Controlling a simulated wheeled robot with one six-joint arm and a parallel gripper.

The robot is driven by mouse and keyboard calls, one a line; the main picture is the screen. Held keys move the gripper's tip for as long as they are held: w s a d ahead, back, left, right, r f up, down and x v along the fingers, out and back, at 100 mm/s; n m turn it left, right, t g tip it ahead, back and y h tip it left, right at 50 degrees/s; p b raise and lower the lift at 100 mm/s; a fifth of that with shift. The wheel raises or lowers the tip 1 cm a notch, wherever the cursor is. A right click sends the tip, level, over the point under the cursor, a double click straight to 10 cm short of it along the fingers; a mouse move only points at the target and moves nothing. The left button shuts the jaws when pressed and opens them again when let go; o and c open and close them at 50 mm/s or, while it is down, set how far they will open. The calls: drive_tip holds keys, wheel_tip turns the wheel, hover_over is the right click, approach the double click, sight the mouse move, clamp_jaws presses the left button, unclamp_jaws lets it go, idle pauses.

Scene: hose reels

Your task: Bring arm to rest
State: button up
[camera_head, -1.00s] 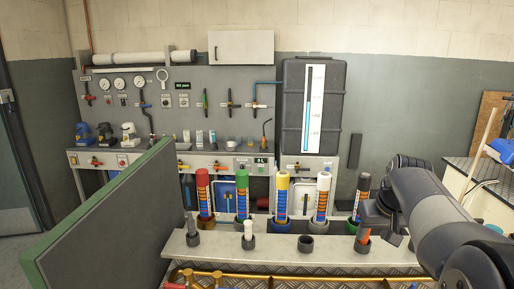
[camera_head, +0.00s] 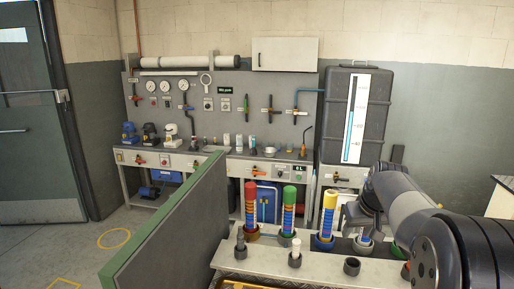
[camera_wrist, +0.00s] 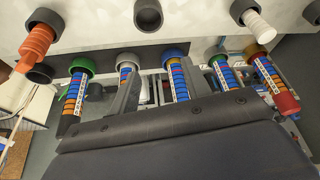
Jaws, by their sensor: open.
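My arm crosses the right side of the head view, bent toward the bench, with my gripper (camera_head: 356,218) at its end. In the wrist view my gripper (camera_wrist: 161,88) shows two grey fingers set apart, with nothing held between them. Behind them stand banded tubes: one red-topped (camera_head: 250,205), one green-topped (camera_head: 288,208) and one yellow-topped (camera_head: 327,212). Another banded tube (camera_head: 366,237) is partly hidden behind my gripper in the head view. In the wrist view an orange ribbed piece (camera_wrist: 37,42) and a white ribbed piece (camera_wrist: 258,26) sit in dark ring holders.
A green-edged grey panel (camera_head: 170,235) stands left of the light bench (camera_head: 325,268). A workbench with gauges (camera_head: 165,87) and a dark tank (camera_head: 345,110) line the back wall. A door (camera_head: 30,130) is at the left; the floor before it is open.

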wheel_tip(320, 180, down, 7)
drive_tip(key=shift+s+d+r+p, duration=0.1)
drive_tip(key=shift+d+p, duration=0.05)
drive_tip(key=shift+p, duration=0.3)
drive_tip(key=shift+b+v, duration=0.5)
drive_tip(key=shift+v, duration=0.85)
drive_tip(key=shift+s+d, duration=0.1)
drive_tip(key=shift+s, duration=0.05)
drive_tip(key=shift+s, duration=0.1)
